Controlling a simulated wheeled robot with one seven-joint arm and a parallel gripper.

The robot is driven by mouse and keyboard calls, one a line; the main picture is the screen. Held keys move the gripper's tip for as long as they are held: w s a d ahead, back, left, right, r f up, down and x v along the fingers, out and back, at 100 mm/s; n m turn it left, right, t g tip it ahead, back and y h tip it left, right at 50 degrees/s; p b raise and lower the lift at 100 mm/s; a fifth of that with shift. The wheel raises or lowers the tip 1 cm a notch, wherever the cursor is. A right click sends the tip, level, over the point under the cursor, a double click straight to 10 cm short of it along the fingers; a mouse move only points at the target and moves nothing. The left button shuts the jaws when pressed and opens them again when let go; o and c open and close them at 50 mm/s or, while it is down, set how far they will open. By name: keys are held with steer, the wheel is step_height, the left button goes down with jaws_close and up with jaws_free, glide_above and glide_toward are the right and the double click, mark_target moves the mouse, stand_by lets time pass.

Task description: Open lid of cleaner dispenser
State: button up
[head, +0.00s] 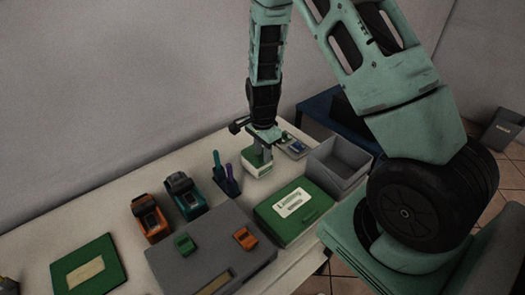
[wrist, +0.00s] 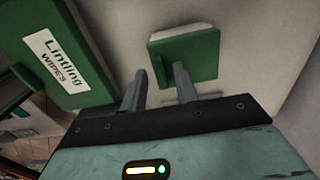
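The small white container with a green top (head: 257,166), which looks like the cleaner dispenser, stands on the table beneath my gripper (head: 262,150). In the wrist view its green top (wrist: 203,62) is a square with a raised green tab (wrist: 181,48). In the head view my gripper hides part of the container.
A green wipes box (head: 294,212) lies in front, and it also shows in the wrist view (wrist: 62,45). A grey open bin (head: 338,165) stands to the right. A pen holder (head: 227,182), orange (head: 150,217) and teal (head: 185,194) devices and a grey case (head: 210,250) are left.

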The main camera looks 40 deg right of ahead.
steer(key=shift+f, duration=0.25)
jaws_close()
steer(key=shift+r, duration=0.1)
